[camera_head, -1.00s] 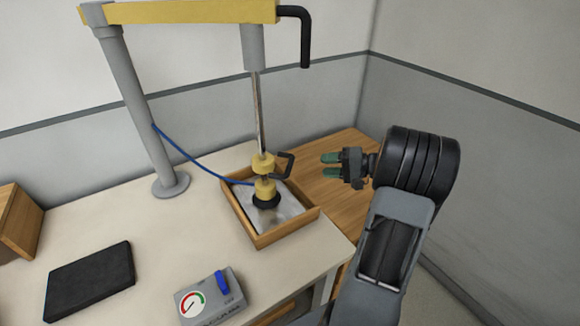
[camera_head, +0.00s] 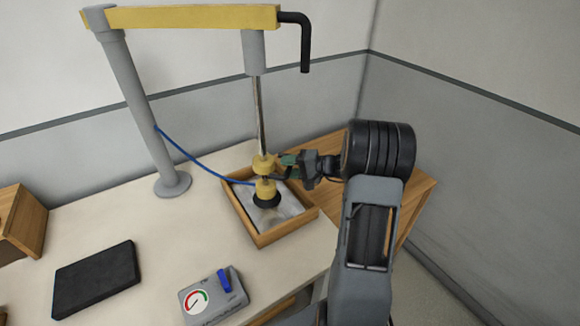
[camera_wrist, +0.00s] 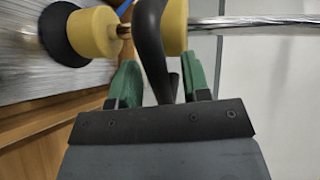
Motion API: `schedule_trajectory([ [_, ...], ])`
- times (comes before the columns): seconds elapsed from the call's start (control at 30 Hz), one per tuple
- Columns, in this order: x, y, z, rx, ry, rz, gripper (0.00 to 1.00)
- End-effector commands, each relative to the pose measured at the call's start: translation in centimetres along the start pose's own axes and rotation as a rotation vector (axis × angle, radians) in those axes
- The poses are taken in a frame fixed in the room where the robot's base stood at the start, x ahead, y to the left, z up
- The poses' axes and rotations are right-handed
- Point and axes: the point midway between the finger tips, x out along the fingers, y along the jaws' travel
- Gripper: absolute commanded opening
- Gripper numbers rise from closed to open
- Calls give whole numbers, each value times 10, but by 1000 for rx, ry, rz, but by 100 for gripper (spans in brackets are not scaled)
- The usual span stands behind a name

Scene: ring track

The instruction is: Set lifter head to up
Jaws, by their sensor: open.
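The lifter head (camera_head: 264,188) is yellow with a black suction cup at its bottom. It hangs on a metal rod below the yellow boom (camera_head: 195,17). Its cup is down in a wooden tray (camera_head: 262,240), at or close above a grey sheet (camera_head: 285,206). A black handle (camera_wrist: 152,45) sticks out from the head; in the head view my gripper mostly covers it. My gripper (camera_head: 290,166) is beside the head at the handle. In the wrist view the green fingers (camera_wrist: 158,85) are open, one on each side of the handle, with gaps left.
A grey post (camera_head: 140,110) carries the boom, and a blue hose runs from it to the head. A control box (camera_head: 213,297) with a gauge and blue lever, and a black pad (camera_head: 95,279), lie on the table. A wooden box (camera_head: 20,225) stands at left. A wall is at right.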

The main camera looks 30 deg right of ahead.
Motion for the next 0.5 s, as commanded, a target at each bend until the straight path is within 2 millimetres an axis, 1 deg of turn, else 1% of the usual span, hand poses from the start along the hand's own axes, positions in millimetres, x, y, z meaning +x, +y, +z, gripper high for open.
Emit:
schedule_trajectory([
  [0.17, 0, 0, 0, 0, 0, 0, 43],
  [0.5, 0, 0, 0, 0, 0, 0, 11],
])
